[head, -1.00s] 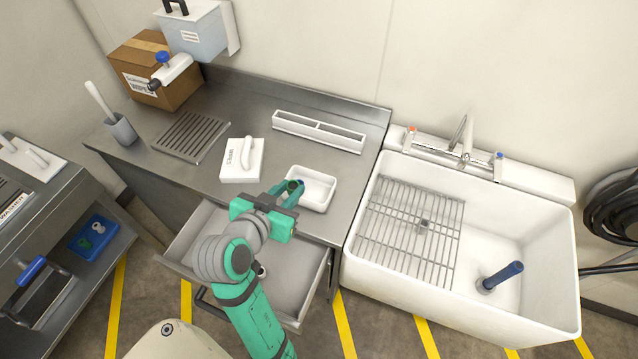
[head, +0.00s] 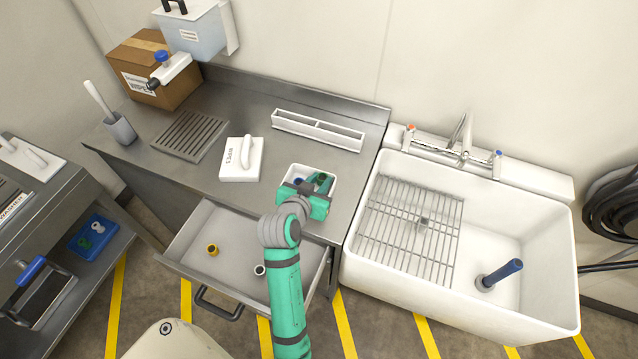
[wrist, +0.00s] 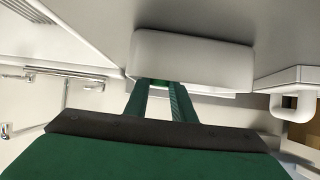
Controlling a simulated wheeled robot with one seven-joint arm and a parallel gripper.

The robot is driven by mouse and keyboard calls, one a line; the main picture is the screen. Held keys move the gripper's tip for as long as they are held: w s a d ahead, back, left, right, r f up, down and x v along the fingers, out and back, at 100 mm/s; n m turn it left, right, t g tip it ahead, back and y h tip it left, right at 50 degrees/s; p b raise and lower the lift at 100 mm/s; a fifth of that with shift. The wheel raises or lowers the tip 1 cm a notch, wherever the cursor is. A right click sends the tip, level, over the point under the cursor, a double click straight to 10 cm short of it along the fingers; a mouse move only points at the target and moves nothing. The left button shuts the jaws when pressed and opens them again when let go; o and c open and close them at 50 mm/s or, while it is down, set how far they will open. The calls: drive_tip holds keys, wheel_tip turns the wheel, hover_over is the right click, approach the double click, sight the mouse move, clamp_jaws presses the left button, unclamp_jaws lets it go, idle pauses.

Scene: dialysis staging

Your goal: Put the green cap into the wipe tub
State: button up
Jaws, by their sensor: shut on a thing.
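The wipe tub (head: 298,169) is the open white tub near the counter's front edge, with its lid (head: 240,160), marked WIPES, lying flat to its left. My gripper (head: 314,183) is over the tub's opening with its fingers pointing in. It is shut on the green cap (wrist: 163,82), which shows only as a small green bit between the fingertips in the wrist view. My gripper hides most of the cap and the tub's front part in the head view. A small blue thing (head: 298,181) shows inside the tub. The tub's white wall (wrist: 195,60) fills the upper middle of the wrist view.
The open drawer (head: 232,262) below the counter holds a yellow-ringed cap (head: 212,249) and a white-ringed cap (head: 260,270). A white divided tray (head: 318,131) stands behind the tub. The sink (head: 500,235) is to the right.

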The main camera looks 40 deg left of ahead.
drive_tip(key=shift+f, duration=0.7)
drive_tip(key=shift+f, duration=0.1)
drive_tip(key=o, duration=0.7)
drive_tip(key=shift+o, duration=0.2)
drive_tip(key=shift+s+r, duration=0.1)
drive_tip(key=shift+r, duration=0.1)
drive_tip(key=v, duration=1.1)
drive_tip(key=shift+s+r, duration=0.1)
drive_tip(key=shift+s, duration=0.3)
drive_tip(key=shift+d, duration=0.1)
